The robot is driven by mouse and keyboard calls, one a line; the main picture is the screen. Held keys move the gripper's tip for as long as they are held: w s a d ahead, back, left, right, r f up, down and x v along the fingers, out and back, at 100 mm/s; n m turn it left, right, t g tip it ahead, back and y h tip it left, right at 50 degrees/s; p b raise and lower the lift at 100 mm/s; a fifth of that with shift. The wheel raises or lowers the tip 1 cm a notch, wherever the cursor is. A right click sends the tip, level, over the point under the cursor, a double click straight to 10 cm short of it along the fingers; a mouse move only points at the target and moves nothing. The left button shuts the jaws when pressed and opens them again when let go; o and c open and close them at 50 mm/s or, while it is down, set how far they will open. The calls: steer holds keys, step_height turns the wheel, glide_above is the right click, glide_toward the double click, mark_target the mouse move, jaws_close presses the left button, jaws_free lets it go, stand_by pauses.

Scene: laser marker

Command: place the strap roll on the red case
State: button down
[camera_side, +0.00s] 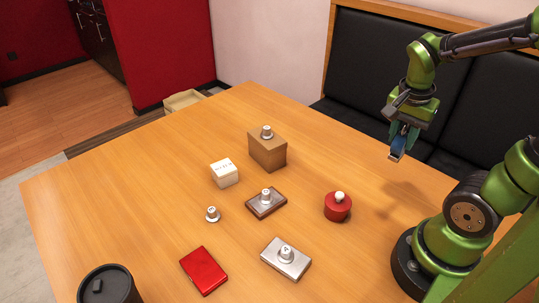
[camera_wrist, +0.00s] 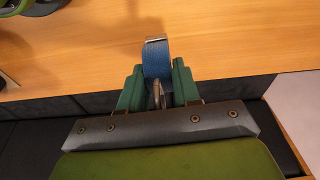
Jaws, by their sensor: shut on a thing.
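The strap roll is a blue band with a pale metal end. In the side view the strap roll (camera_side: 397,147) hangs at the right, in the air past the table's far right edge. My gripper (camera_side: 404,132) is shut on it. In the wrist view the strap roll (camera_wrist: 156,60) sits between the two green fingers of my gripper (camera_wrist: 158,88). The red case (camera_side: 204,270) is flat and rectangular and lies on the table near the front, with its visible top bare. It is far to the lower left of my gripper and out of the wrist view.
Several items stand on the wooden table (camera_side: 120,190): a brown box (camera_side: 268,154), a white block (camera_side: 225,173), a small knob (camera_side: 212,215), a brown plate (camera_side: 258,210), a silver plate (camera_side: 298,266), a red round pot (camera_side: 337,208) and a black canister (camera_side: 105,288). Black seats (camera_side: 355,70) stand behind.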

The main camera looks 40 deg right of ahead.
steer(key=w+a+n+t, duration=0.1)
steer(key=w+a+n, duration=0.35)
steer(key=a, duration=0.45)
steer(key=w+a+n, duration=0.4)
steer(key=a+n, duration=0.1)
steer(key=a, duration=0.3)
steer(key=s+a+n+y, duration=0.15)
steer(key=a+n, duration=0.25)
steer(key=a, duration=0.5)
steer(key=s+a+n, duration=0.3)
steer(key=a+n, duration=0.1)
steer(key=a, duration=0.6)
glide_above(202, 268)
step_height(202, 268, down, 7)
steer(key=shift+f+t, duration=0.3)
steer(key=shift+f, duration=1.3)
steer(key=shift+f, duration=0.1)
